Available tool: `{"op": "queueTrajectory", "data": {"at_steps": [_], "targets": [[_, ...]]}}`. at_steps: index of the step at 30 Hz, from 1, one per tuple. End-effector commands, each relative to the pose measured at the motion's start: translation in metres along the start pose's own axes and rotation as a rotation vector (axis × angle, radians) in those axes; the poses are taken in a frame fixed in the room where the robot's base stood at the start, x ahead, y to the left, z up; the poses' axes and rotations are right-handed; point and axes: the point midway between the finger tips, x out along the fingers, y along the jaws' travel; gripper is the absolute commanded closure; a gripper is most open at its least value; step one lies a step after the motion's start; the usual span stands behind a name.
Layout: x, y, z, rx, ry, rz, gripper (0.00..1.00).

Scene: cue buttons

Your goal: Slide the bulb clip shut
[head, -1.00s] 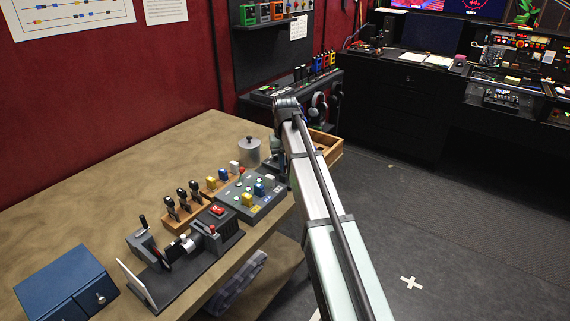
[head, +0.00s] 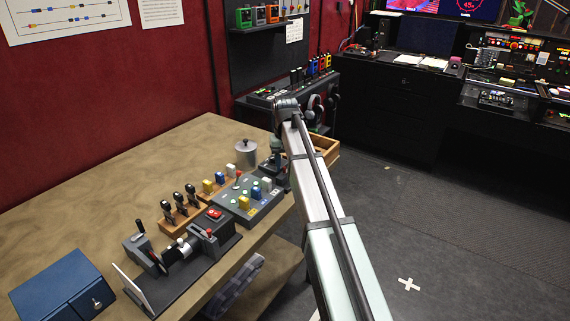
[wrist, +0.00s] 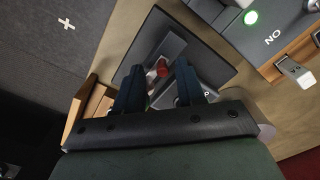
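In the wrist view my gripper (wrist: 158,78) points down over a dark base plate (wrist: 203,48). Its two dark blue fingers stand apart. A small red piece (wrist: 162,68) on a grey bar shows between the fingertips; I see no contact with it. I take this fixture for the bulb clip, but the fingers hide part of it, and I cannot tell whether it is open or shut. In the head view my gripper (head: 276,160) is small and partly covered by my arm, at the bench's right edge.
A wooden tray (head: 325,147) lies beyond my arm. A lever fixture (head: 180,262), a blue drawer box (head: 62,288) and a metal canister (head: 246,153) stand on the bench. The bench's back left is bare.

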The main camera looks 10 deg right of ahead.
Motion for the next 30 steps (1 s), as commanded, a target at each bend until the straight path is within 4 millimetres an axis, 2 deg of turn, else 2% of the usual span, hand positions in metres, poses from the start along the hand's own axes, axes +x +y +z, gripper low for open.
{"op": "queueTrajectory", "data": {"at_steps": [8, 24, 30], "targets": [[-0.011, 0.0, 0.0, 0.0, 0.0, -0.001, 0.61], [-0.107, 0.0, -0.002, 0.0, 0.002, 0.0, 0.61], [-0.13, 0.0, -0.001, 0.0, 0.001, 0.0, 0.61]]}}
